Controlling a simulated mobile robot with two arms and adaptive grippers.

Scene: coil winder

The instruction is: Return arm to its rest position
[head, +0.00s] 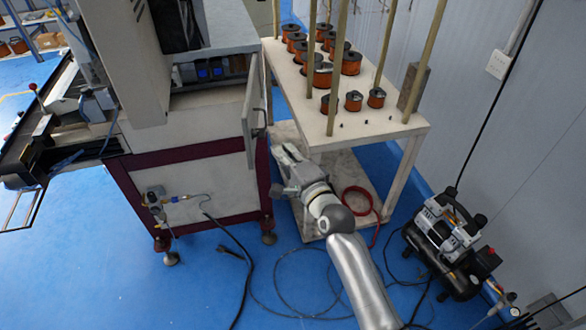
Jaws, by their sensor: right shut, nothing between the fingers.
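My right arm comes in from the bottom right and reaches up and left. Its gripper (285,158) is shut and empty, in front of the lower part of the cart and close to the right side of the winding machine. I cannot tell whether it touches either one. My left gripper is not in view.
The coil winding machine (185,200) stands at left, its small door (253,105) ajar. A white cart (390,132) with wooden posts carries several copper coils (323,75). A compressor (445,245) stands at right by the wall. Cables and a red hose (357,190) lie low; blue floor is open at bottom left.

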